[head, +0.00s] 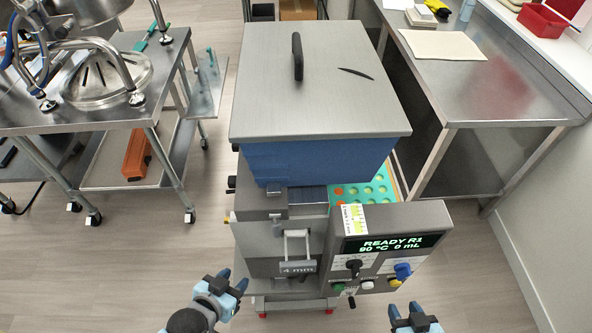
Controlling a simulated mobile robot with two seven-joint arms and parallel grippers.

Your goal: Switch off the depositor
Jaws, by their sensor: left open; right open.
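The depositor (320,160) stands in front of me, with a grey lid (310,80) on its blue hopper. Its control panel (425,225) is at the lower right. The lit display (391,244) reads "READY R1 90 °C 0 mL" in green. Below it are a black knob (354,266), a blue knob (403,271) and several small coloured controls; their labels are too small to read. My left gripper (232,284) is open and empty, low and left of the panel. My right gripper (408,314) is open and empty below the panel, apart from it. Its lower part is cut off.
A steel trolley (90,115) with equipment is at the left. A mould tray (365,190) shows under the hopper. The floor on both sides is clear.

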